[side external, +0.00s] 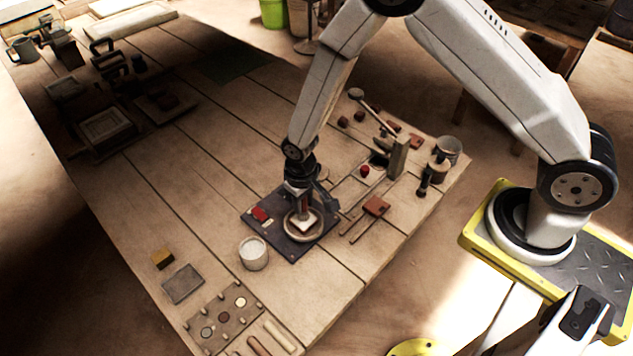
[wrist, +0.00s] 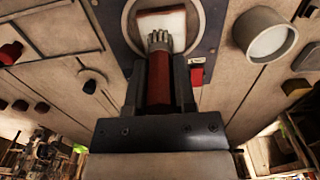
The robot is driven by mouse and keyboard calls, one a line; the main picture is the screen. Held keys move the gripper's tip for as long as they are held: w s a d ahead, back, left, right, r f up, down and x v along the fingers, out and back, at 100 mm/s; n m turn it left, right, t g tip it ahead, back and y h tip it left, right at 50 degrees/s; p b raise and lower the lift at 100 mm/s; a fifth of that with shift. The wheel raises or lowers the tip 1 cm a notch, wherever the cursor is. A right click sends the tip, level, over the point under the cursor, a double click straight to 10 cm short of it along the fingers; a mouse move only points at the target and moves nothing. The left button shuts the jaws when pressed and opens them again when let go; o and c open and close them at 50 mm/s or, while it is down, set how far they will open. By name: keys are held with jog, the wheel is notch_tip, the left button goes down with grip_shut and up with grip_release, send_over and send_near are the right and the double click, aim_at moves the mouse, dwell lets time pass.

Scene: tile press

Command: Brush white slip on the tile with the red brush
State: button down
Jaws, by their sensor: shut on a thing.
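My gripper (side external: 302,195) points down over the dark board and is shut on the red brush. In the wrist view the red brush (wrist: 158,85) lies between the gripper's fingers (wrist: 159,62), its pale bristles (wrist: 159,41) toward the tile. The tile (side external: 302,224) sits inside a round pale ring on the board. In the wrist view the tile (wrist: 172,20) shows white areas and a reddish-brown area. The bristles overlap its near edge; I cannot tell whether they touch it. A cup of white slip (side external: 253,254) stands left of the board.
The dark board (side external: 277,239) also carries a small red block (side external: 260,214). Wooden tools and a reddish square (side external: 376,206) lie to its right. A yellow sponge (side external: 162,259), a grey slab (side external: 182,284) and a rack (side external: 224,316) are at front left. Bare planks lie behind the board.

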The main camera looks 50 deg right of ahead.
jog(key=a, duration=0.3)
jog(key=shift+a, duration=0.15)
jog(key=shift+a+r, duration=0.1)
jog(key=shift+a, duration=0.15)
notch_tip(320, 180, up, 8)
dwell(0.3)
jog(key=shift+s+d, duration=0.1)
dwell(0.4)
